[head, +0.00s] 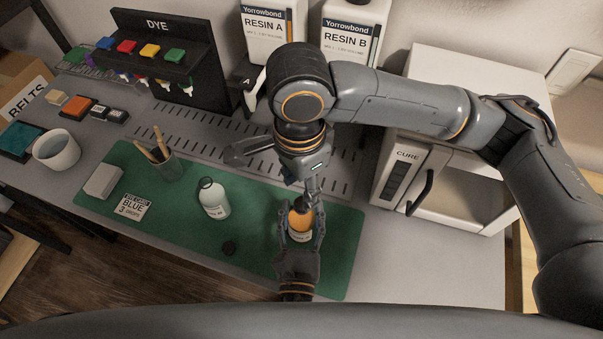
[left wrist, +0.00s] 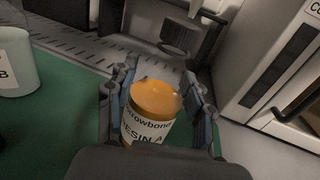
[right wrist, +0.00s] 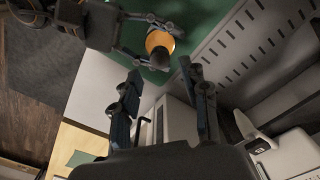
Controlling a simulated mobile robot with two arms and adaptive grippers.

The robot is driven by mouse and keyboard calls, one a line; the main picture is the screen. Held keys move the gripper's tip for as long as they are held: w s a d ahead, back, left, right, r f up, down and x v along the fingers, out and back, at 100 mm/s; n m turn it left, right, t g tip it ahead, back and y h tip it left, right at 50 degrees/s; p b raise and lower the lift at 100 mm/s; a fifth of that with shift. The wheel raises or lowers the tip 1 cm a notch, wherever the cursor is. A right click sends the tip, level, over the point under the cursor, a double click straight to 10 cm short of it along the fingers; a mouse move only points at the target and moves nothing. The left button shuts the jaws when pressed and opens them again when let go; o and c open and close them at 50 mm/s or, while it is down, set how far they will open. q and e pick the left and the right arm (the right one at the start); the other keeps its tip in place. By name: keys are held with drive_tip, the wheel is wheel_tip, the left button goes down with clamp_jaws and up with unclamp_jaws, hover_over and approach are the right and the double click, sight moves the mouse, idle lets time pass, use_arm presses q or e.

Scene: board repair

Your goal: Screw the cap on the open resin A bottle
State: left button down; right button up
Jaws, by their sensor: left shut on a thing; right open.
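The resin A bottle (head: 300,222), orange with a white label, stands on the green mat. It also shows in the left wrist view (left wrist: 150,112), its label partly hidden. My left gripper (left wrist: 160,88) is shut on it, fingers on both sides. My right gripper (head: 312,190) is just above and behind the bottle in the head view. In the right wrist view its fingers (right wrist: 161,82) are apart and empty, with the orange bottle (right wrist: 160,42) beyond them. A small black cap (head: 229,248) lies on the mat, left of the bottle.
A pale bottle with a dark top (head: 213,198) stands on the green mat (head: 185,235). The cure oven (head: 408,180) stands to the right, the dye rack (head: 170,65) behind.

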sight(302, 199)
drive_tip(key=n, duration=0.6)
drive_tip(key=shift+r, duration=0.2)
drive_tip(key=n, duration=0.4)
drive_tip(key=shift+r, duration=0.1)
drive_tip(key=n, duration=0.4)
drive_tip(key=shift+r, duration=0.15)
drive_tip(key=n, duration=0.6)
drive_tip(key=shift+r, duration=0.15)
drive_tip(key=n, duration=0.4)
drive_tip(key=shift+r+n, duration=0.1)
drive_tip(key=shift+n, duration=0.2)
drive_tip(key=n, duration=0.3)
drive_tip(key=shift+r+n, duration=0.15)
drive_tip(key=shift+n, duration=0.25)
drive_tip(key=n, duration=0.6)
drive_tip(key=shift+r, duration=0.15)
drive_tip(key=n, duration=0.6)
drive_tip(key=shift+d+r, duration=0.1)
drive_tip(key=shift+r, duration=0.1)
drive_tip(key=n, duration=0.6)
drive_tip(key=shift+r, duration=0.15)
drive_tip(key=n, duration=0.6)
drive_tip(key=shift+r, duration=0.15)
drive_tip(key=shift+f, duration=4)
